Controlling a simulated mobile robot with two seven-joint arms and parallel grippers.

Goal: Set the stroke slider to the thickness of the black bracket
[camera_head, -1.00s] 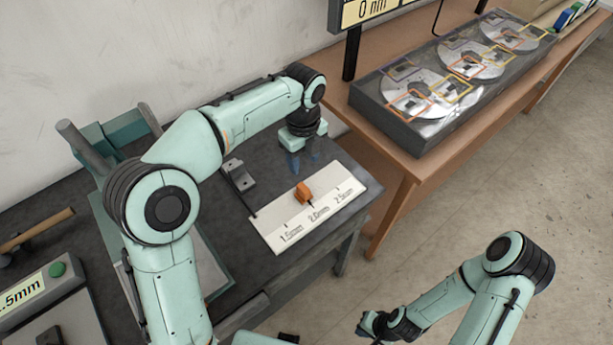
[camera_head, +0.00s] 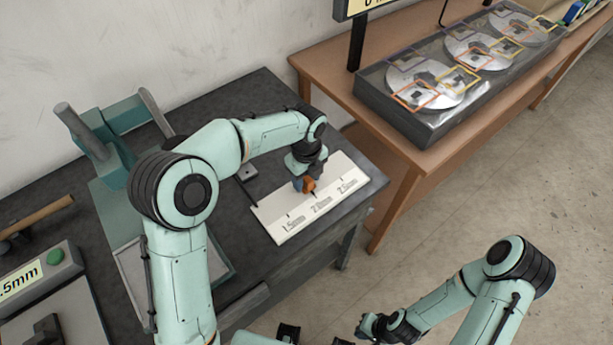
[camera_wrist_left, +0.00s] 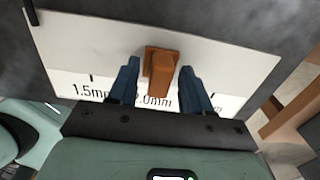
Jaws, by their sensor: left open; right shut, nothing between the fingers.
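The orange stroke slider (camera_head: 309,185) sits on a white scale plate (camera_head: 273,217) marked 1.5mm, 2.0mm and 2.5mm. In the left wrist view the slider (camera_wrist_left: 160,72) stands at the 2.0mm label. My left gripper (camera_head: 303,187) is open, and in the wrist view its blue fingers (camera_wrist_left: 158,76) are on either side of the slider, with small gaps visible. A dark bracket-like piece (camera_head: 48,329) is cut off at the lower left, by a display whose visible part reads ".5mm" (camera_head: 20,283). My right gripper (camera_head: 370,327) is shut and empty, away from the bench.
A small grey block (camera_head: 247,173) is beside the plate, partly hidden by my left arm. A teal press-like device (camera_head: 95,150) and a wooden-handled tool (camera_head: 38,216) are on the dark bench. A brown table (camera_head: 420,165) bears a box of discs (camera_head: 400,115).

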